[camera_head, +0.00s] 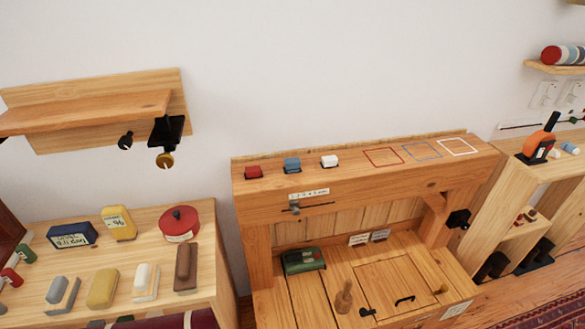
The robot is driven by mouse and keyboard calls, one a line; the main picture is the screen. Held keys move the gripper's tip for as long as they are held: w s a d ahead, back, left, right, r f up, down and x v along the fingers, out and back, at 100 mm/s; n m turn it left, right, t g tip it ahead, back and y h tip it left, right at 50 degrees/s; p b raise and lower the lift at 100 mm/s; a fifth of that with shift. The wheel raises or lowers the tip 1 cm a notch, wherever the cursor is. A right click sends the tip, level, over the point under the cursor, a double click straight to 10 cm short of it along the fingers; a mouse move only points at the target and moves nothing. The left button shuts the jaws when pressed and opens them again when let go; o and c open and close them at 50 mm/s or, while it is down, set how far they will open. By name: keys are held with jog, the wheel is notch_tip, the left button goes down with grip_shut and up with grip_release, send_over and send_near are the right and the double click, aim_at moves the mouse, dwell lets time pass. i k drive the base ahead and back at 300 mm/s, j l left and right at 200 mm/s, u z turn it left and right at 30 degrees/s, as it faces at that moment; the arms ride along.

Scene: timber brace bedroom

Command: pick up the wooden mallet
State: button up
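I cannot pick out a wooden mallet for certain. A small turned wooden piece (344,297) stands upright on the lower deck of the timber bench, left of a hatch panel. It has a narrow top and a wider lower part, and it could be a mallet or a peg; I cannot tell which. My gripper is not in view.
The timber bench (262,207) carries red, blue and white blocks and coloured outlines on top. A green box (304,260) sits below. A left cabinet (212,222) holds blocks and a red round tin (179,223). An orange-handled tool (541,140) stands right.

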aim_at(344, 299)
jog(key=i+l+u, duration=0.15)
jog(key=i+u, duration=0.35)
jog(key=i+l+u, duration=0.1)
jog(key=l+u, duration=0.25)
jog(key=i+l+u, duration=0.1)
jog(key=l+u, duration=0.6)
jog(key=l, duration=0.1)
